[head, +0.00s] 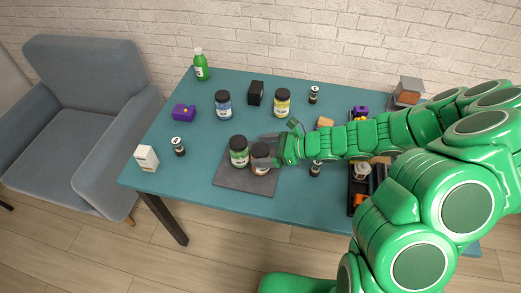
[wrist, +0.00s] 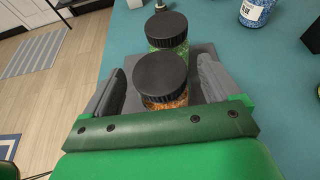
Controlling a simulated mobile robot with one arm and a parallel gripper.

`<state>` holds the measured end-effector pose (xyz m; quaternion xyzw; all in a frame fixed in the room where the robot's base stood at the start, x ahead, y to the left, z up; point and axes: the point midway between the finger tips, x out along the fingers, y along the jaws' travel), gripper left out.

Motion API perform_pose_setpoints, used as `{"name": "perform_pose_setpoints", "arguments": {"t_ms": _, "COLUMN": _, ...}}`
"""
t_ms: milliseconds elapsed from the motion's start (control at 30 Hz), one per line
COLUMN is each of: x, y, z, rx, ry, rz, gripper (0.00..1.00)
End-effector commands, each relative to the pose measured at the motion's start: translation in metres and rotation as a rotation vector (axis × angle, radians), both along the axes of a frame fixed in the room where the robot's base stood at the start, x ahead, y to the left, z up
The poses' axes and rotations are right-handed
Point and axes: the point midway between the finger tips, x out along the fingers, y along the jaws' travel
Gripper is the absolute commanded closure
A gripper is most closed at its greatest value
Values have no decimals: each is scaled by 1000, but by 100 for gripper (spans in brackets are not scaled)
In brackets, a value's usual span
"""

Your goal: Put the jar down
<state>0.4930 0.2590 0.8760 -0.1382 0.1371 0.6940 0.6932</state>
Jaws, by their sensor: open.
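A jar with a black lid and orange-brown contents (head: 261,160) stands upright on a dark grey mat (head: 231,186) on the teal table. In the wrist view the same jar (wrist: 161,82) sits between the two fingers of my gripper (wrist: 163,90). The fingers are open, with a gap visible at least on the right side. My gripper (head: 270,150) reaches in from the right in the head view. A green-content jar with a black lid (head: 239,151) stands on the mat close beside the orange-brown jar. It shows just behind it in the wrist view (wrist: 167,32).
A blue-content jar (head: 223,105), a black box (head: 256,93) and a yellow-content jar (head: 282,102) stand farther back. A black tray (head: 352,190) lies right of the mat.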

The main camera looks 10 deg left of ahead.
Motion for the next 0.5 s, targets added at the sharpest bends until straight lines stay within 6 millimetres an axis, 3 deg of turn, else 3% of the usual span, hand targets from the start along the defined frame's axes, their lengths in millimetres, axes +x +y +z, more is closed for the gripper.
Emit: {"name": "perform_pose_setpoints", "arguments": {"t_ms": 500, "x": 1, "y": -57, "z": 23, "rx": -1, "ry": 0, "rz": -2, "gripper": 10}}
